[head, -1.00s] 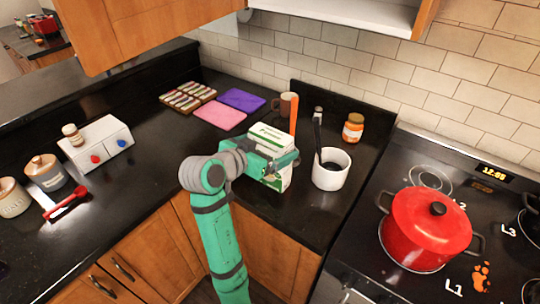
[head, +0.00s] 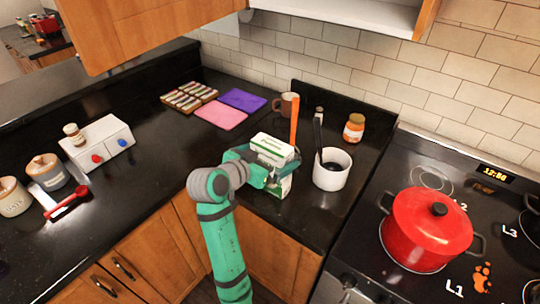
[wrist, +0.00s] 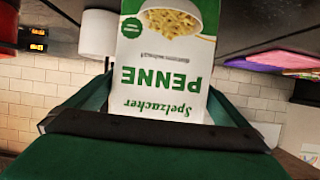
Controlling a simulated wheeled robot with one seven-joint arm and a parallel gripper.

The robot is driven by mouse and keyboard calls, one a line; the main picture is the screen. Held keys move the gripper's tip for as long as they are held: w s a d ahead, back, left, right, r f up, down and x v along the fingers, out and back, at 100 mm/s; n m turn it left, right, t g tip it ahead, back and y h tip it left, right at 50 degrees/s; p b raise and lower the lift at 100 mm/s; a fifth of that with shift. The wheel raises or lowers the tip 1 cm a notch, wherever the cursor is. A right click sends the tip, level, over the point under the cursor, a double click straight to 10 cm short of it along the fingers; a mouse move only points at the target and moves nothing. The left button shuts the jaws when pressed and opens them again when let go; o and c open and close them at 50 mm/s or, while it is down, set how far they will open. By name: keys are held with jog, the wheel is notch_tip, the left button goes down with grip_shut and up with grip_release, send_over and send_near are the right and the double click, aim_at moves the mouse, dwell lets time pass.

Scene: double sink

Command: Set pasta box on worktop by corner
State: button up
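The pasta box (head: 273,148) is white and green, near the corner worktop's (head: 165,150) front edge, left of the white pot. My gripper (head: 268,168) has its fingers on either side of the box and appears shut on it. In the wrist view the box (wrist: 165,75) fills the space between the fingers (wrist: 160,110), with its "Penne" lettering upside down. The gripper hides part of the box in the head view. I cannot tell whether its base touches the worktop.
The white pot (head: 331,177) with dark utensils stands close right of the box. An orange upright item (head: 294,120), a brown mug (head: 284,104) and a jar (head: 354,127) are behind. A red pot (head: 425,225) sits on the stove. Dark worktop left of the box is clear.

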jog(key=shift+a+r, duration=0.1)
jog(key=shift+r, duration=0.1)
jog(key=v, duration=1.2)
jog(key=shift+f, duration=0.15)
